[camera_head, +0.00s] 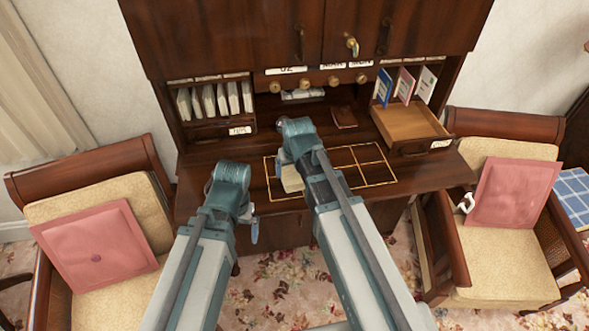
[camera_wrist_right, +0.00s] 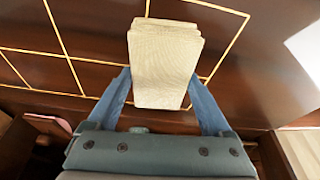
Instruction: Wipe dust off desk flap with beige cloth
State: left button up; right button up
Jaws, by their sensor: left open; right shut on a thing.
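The beige cloth (camera_wrist_right: 165,60) is a folded block between the two blue fingers of my right gripper (camera_wrist_right: 160,92), which is shut on it. In the head view, the cloth (camera_head: 291,179) shows beside my right wrist, over the left part of the yellow-lined grid. The dark wooden desk flap (camera_head: 225,150) carries this grid of yellow lines. I cannot tell whether the cloth touches the flap. My left gripper (camera_head: 253,230) is near the flap's front left edge, open and empty; its fingers are mostly hidden by the wrist. I cannot make out any dust.
Books (camera_head: 212,100) fill the left cubby. A small brown item (camera_head: 343,117) lies at the back. Chairs with pink cushions (camera_head: 95,250) (camera_head: 512,192) flank the desk.

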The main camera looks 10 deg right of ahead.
aim_at(269, 179)
jog(key=shift+a, duration=1.6)
jog(key=shift+a+f, duration=0.1)
jog(key=shift+a, duration=1.7)
jog(key=shift+a+r+p, duration=0.1)
jog(key=shift+r+p, duration=0.7)
jog(key=shift+r, duration=0.05)
notch_tip(269, 179, up, 4)
jog(key=p, duration=0.4)
jog(key=shift+r, duration=0.15)
